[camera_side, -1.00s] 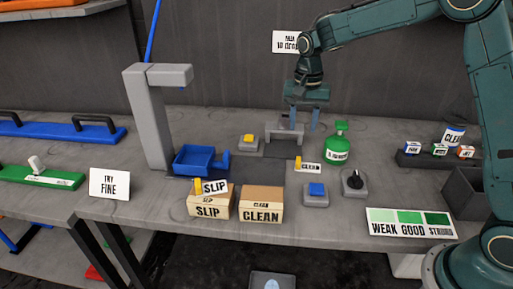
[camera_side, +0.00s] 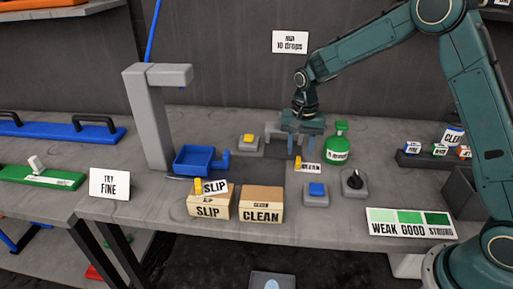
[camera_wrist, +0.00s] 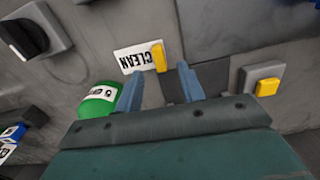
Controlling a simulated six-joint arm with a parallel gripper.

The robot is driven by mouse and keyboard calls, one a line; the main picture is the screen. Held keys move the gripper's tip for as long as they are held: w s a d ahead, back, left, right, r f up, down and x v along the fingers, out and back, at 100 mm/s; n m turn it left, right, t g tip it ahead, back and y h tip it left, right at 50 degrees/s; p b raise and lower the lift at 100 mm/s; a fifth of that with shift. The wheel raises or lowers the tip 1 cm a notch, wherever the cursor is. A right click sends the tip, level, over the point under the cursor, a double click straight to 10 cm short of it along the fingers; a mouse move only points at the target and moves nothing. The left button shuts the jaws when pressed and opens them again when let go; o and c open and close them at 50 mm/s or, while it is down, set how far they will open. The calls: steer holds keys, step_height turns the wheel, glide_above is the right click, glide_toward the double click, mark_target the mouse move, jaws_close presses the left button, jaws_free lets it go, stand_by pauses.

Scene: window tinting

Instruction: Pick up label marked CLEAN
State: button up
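The CLEAN label (camera_side: 309,168) is a white card with black letters and a yellow tab (camera_side: 298,163) at its left end. It lies on the grey table, left of and in front of the green bottle (camera_side: 337,146). In the wrist view the label (camera_wrist: 137,58) appears upside down, with its yellow tab (camera_wrist: 159,56) ahead of the gap between my fingers. My gripper (camera_side: 305,152) is above the table, just behind the label. Its two blue fingers (camera_wrist: 158,82) are apart with nothing between them. I cannot tell the exact height over the label.
The green bottle stands close to my right finger in the side view. A blue button (camera_side: 316,190) and black knob (camera_side: 354,181) are in front. A yellow button (camera_side: 249,140) and blue tray (camera_side: 195,160) are left. SLIP (camera_side: 210,207) and CLEAN (camera_side: 261,210) boxes stand at the front edge.

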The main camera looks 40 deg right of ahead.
mark_target(299, 158)
steer(key=shift+f, duration=1.55)
steer(key=shift+c, duration=0.2)
jaws_close()
